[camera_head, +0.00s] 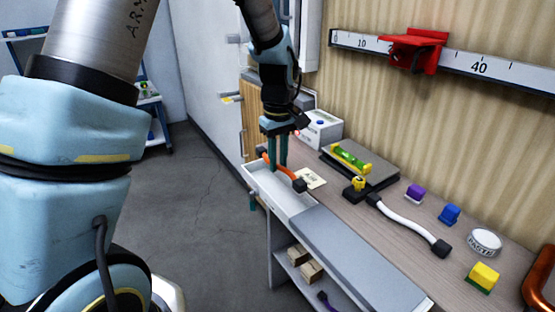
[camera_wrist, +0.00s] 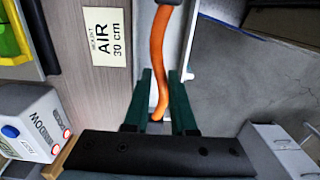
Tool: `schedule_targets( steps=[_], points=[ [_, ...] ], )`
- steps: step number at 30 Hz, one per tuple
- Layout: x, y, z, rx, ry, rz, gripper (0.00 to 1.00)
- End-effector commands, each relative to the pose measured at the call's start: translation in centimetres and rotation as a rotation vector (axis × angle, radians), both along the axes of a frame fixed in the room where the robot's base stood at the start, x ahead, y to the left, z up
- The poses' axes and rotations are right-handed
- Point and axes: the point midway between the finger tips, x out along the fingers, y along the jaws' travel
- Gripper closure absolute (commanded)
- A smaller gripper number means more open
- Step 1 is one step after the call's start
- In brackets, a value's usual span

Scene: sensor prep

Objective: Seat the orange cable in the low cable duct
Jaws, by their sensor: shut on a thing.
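The orange cable (camera_head: 285,172) with dark ends is held at my gripper (camera_head: 278,166), over the back side of an open white channel at the bench's front edge, which looks like the low cable duct (camera_head: 268,187). My gripper's two green fingers point down and are shut on the cable. In the wrist view, the orange cable (camera_wrist: 158,60) runs between the fingers (camera_wrist: 160,76), with a dark end at the top edge; the white duct (camera_wrist: 187,40) lies beside and below it. I cannot tell whether the cable touches the duct.
A grey cover (camera_head: 360,260) continues the duct to the right. A card (camera_head: 310,178) reading AIR 30 cm lies behind the cable. A white box (camera_head: 320,130), a spirit level (camera_head: 350,158), a white cable (camera_head: 410,225) and small coloured blocks stand on the bench. Open floor lies left.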

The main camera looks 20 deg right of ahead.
Motion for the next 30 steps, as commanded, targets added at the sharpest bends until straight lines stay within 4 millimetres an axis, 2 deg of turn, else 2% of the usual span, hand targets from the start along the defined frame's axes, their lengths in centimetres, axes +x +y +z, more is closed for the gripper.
schedule_targets(
  steps=[19,24,30],
  points=[
    [0.0,0.0,-6.1,0.001,0.000,-0.001,1.00],
    [0.0,0.0,-6.9,0.000,0.000,-0.001,1.00],
    [0.1,0.0,-7.1,-0.001,0.000,-0.001,1.00]
  ],
)
